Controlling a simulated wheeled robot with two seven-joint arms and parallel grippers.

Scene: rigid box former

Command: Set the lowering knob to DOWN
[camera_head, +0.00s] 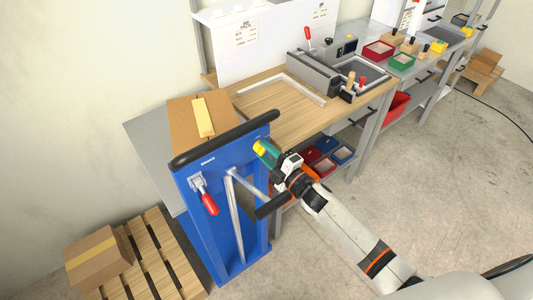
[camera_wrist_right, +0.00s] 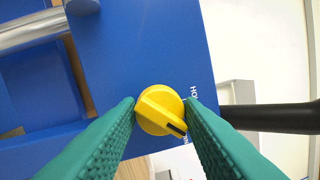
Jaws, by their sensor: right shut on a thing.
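The yellow lowering knob (camera_wrist_right: 158,112) sits on the blue panel (camera_head: 185,213) of the upright cart-like unit, near its right edge under the black handle bar. In the right wrist view its black pointer mark faces the lower right. White lettering beside it is partly hidden and too small to read fully. My right gripper (camera_wrist_right: 161,105) has its green fingers on either side of the knob, shut on it. In the head view the knob (camera_head: 259,148) shows at the green fingertips. My left gripper is not in view.
The black handle bar (camera_head: 224,139) runs just above the knob. A red-handled clamp (camera_head: 209,203) is on the panel's left. A cardboard box (camera_head: 187,127) stands behind it, beside a wooden worktop (camera_head: 289,121). A pallet (camera_head: 150,262) with a box is lower left.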

